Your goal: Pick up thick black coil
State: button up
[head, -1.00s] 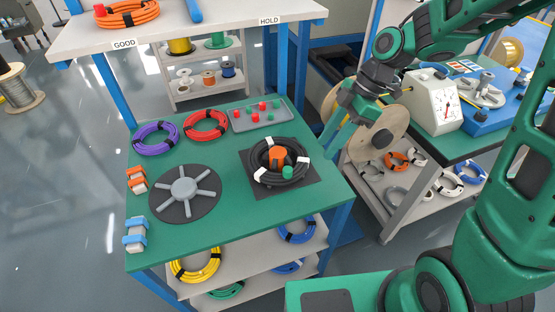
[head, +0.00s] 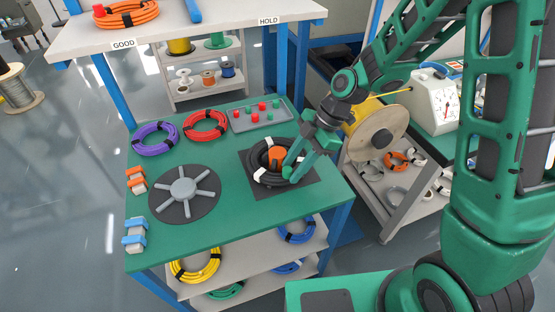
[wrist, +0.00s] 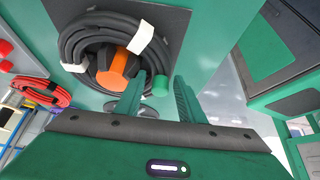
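The thick black coil (head: 254,160) lies on a dark square mat (head: 305,187) on the green table, with white bands around it. In the wrist view the coil (wrist: 78,38) fills the upper left.
A purple coil (head: 154,139), a red coil (head: 206,126) and a tray (head: 264,118) of red and green pieces lie behind. A grey spoked disc (head: 180,208) is at left. A large spool (head: 376,136) stands close on the right.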

jog(key=shift+x, duration=1.1)
jog(key=c, duration=0.8)
grip_shut()
jog(key=shift+r, duration=0.2)
